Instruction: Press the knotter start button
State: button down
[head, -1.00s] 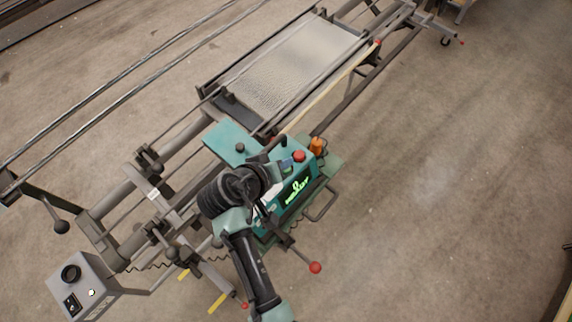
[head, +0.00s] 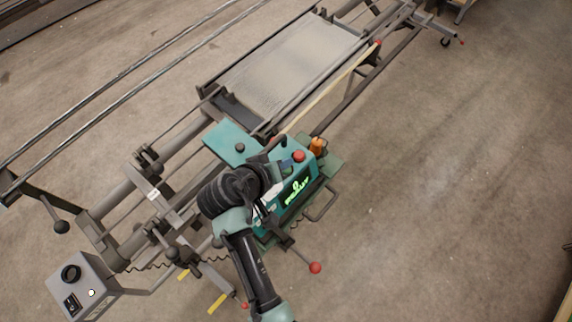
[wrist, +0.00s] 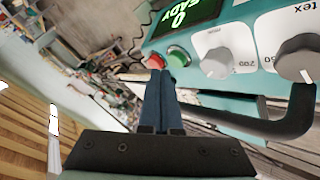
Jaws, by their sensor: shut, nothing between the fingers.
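The knotter is a teal machine (head: 311,173) in the middle of the head view, with a lit green display (head: 297,191). In the wrist view its panel carries a green button (wrist: 179,57) and a red button (wrist: 155,62) side by side below the display (wrist: 188,18). My gripper (wrist: 161,74) is shut and empty, its two blue fingers together. The fingertips are just below the two buttons in the picture, overlapping the lower edge of the red one. I cannot tell whether they touch. In the head view my arm hides part of the panel.
A white knob (wrist: 216,55) and a grey knob (wrist: 298,58) sit right of the buttons, above a black handle (wrist: 285,125). A red mushroom button (head: 299,156) and an orange item (head: 317,146) are on the knotter's far end. Open floor lies to the right.

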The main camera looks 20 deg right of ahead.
jog(key=shift+f, duration=0.1)
dwell(0.3)
jog(key=shift+f, duration=0.3)
